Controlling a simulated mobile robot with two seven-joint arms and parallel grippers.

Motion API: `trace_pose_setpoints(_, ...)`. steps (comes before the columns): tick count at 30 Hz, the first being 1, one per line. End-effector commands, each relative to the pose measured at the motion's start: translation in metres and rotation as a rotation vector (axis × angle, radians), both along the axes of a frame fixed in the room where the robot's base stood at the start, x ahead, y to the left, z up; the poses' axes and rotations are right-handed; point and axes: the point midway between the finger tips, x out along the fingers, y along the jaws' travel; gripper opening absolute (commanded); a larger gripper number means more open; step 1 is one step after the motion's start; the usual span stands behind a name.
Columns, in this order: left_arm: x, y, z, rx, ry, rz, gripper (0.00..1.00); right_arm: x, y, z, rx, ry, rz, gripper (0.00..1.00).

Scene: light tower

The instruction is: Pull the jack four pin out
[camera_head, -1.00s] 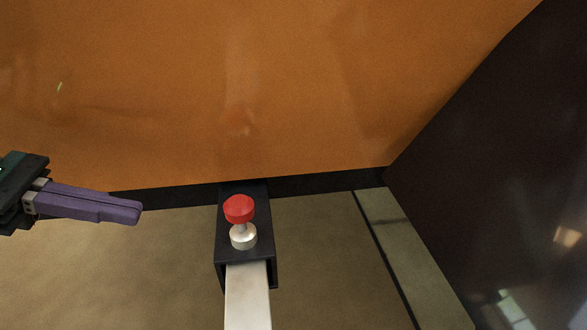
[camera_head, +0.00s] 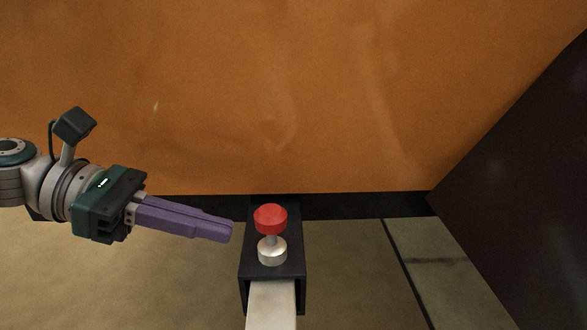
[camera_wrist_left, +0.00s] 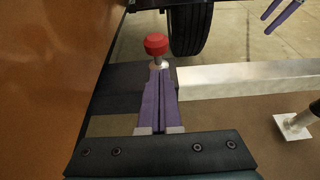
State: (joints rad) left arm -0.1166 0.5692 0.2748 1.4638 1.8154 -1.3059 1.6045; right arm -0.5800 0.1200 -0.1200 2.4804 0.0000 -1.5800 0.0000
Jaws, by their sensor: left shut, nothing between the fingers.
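The jack pin has a red round knob (camera_head: 270,219) above a silver collar (camera_head: 272,251). It stands upright on a black bracket (camera_head: 291,268) around a pale metal bar (camera_head: 272,305). My left gripper (camera_head: 230,232) is shut and empty, its purple fingers pointing right, just left of the pin and apart from it in the head view. In the left wrist view the red knob (camera_wrist_left: 156,44) shows just beyond the shut fingertips (camera_wrist_left: 160,72). My right gripper (camera_wrist_left: 282,12) shows partly at the top right of the left wrist view, its purple fingers spread apart.
A large orange panel (camera_head: 300,90) rises behind the bracket. A dark panel (camera_head: 530,180) stands at the right. In the left wrist view a black tyre (camera_wrist_left: 190,28) and a jack foot plate (camera_wrist_left: 293,126) stand near the bar. The floor left of the bracket is clear.

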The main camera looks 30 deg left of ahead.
Motion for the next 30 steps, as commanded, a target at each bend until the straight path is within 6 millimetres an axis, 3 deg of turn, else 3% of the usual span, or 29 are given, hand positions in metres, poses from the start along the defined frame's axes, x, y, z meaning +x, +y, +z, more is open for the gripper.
trace_pose_setpoints(1, 0.004, -0.008, -0.007, -0.002, -0.004, -0.003, 0.0, 0.0, 0.0, -0.009, 0.0, 0.0, 0.0, 1.0)
trace_pose_setpoints(7, 0.015, -0.024, -0.012, 0.0, -0.001, 0.0, 0.0, 0.0, 0.0, -0.019, 0.0, 0.0, 0.0, 1.0)
trace_pose_setpoints(20, 0.017, -0.027, -0.01, 0.0, 0.001, 0.001, 0.0, 0.0, 0.0, -0.018, 0.0, 0.001, 0.0, 1.0)
trace_pose_setpoints(23, 0.017, -0.027, -0.004, -0.001, 0.0, 0.001, 0.0, 0.0, 0.0, -0.01, 0.0, 0.001, 0.0, 1.0)
trace_pose_setpoints(30, 0.017, -0.028, 0.022, -0.004, 0.0, 0.001, 0.0, 0.0, 0.0, 0.028, 0.0, 0.001, 0.0, 1.0)
